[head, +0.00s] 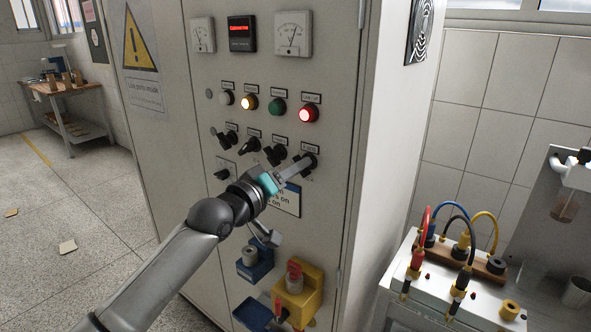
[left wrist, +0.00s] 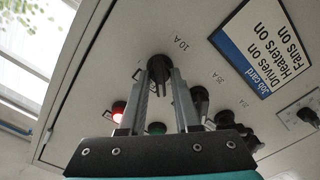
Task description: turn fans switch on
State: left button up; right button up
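A row of black rotary switches sits on the grey cabinet (head: 170,80), under the lamps; their small labels are unreadable, so I cannot tell which is the fans switch. My left gripper (head: 303,166) is at the rightmost switch (head: 309,158). In the left wrist view, its fingers (left wrist: 163,82) stand apart on either side of that switch's black knob (left wrist: 159,66), marked 10A. I cannot tell whether they press on it. The other switches are the left one (head: 228,140), the second (head: 251,145) and the third (head: 276,154). My right gripper is out of view.
A job card (left wrist: 262,45) reads "Drives on, Heaters on, Fans on". Above the switches are lamps, with a red one (head: 309,114) lit. A yellow box with a red knob (head: 298,290) and blue holders (head: 255,268) project below. A bench with cables (head: 450,290) stands at right.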

pick_arm(q)
grip_shut()
jog(key=shift+m, duration=0.3)
jog(key=shift+m+p, duration=3.95)
jog(key=shift+m, duration=4.65)
jog(key=shift+o, duration=1.9)
grip_release()
